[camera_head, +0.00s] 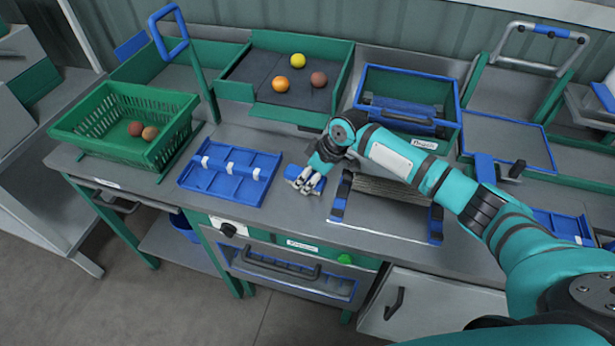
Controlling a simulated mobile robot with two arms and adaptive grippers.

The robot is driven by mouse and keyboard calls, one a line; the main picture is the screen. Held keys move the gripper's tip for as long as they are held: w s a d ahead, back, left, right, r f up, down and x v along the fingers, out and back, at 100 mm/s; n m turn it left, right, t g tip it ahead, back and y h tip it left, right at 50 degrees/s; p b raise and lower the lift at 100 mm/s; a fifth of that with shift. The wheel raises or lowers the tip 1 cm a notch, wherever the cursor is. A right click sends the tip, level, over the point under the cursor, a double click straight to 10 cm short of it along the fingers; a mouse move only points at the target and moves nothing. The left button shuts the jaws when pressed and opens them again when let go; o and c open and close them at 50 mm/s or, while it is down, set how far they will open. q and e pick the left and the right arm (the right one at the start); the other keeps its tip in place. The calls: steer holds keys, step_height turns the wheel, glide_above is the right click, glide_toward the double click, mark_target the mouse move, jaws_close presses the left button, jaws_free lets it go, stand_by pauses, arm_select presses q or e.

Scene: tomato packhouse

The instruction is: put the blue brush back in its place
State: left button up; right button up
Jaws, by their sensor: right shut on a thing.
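The blue brush (318,186) shows as a small blue block at the fingers of my right gripper (307,181). My right gripper is shut on it, low over the grey bench, and the fingers hide part of it. I cannot tell whether the brush touches the bench. A blue tray (218,187) with ribs and white clips lies on the bench just left of the gripper. My left gripper is not in view.
A dark slatted rack (390,190) with blue-ended legs stands right of the gripper. A green basket (160,155) with two reddish fruits is at left. A green-walled bin (340,90) with three fruits and a blue-rimmed box (455,95) stand behind. The front bench edge is close.

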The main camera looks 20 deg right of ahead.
steer(key=shift+f, duration=0.25)
steer(key=o, duration=1.3)
steer(key=c, duration=0.3)
steer(key=shift+c, duration=0.2)
steer(key=shift+r, duration=0.1)
step_height(320, 180, up, 7)
steer(key=p, duration=0.7)
